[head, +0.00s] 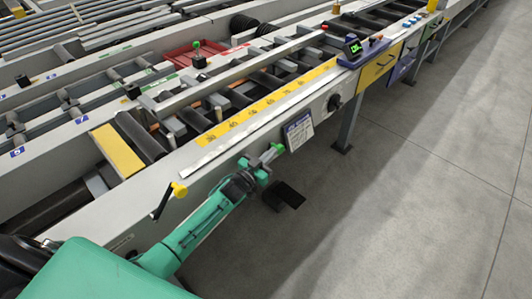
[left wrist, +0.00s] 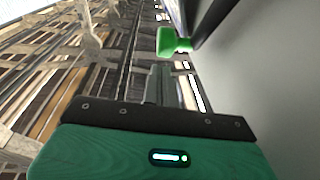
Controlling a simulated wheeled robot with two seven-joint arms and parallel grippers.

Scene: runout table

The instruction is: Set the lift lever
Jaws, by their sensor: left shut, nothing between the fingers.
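A lever with a green knob (head: 278,148) is on the front side of the runout table, just beyond my left gripper (head: 268,158). In the left wrist view the green knob (left wrist: 172,42) sits past the fingertips, joined to a dark arm at its right. My left gripper (left wrist: 160,85) is shut and empty, its fingers pointing toward the knob. Whether the fingertips touch the knob I cannot tell. A second lever, with a yellow knob (head: 180,188), stands farther left on the same side. Neither lever is labelled legibly as the lift lever. My right gripper is out of view.
A white placard (head: 298,132) hangs right of the green knob, and a black rotary knob (head: 334,102) is beyond it. A yellow scale strip (head: 250,118) runs along the table top. A small display (head: 352,46) stands farther up. The grey floor (head: 430,170) at right is clear.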

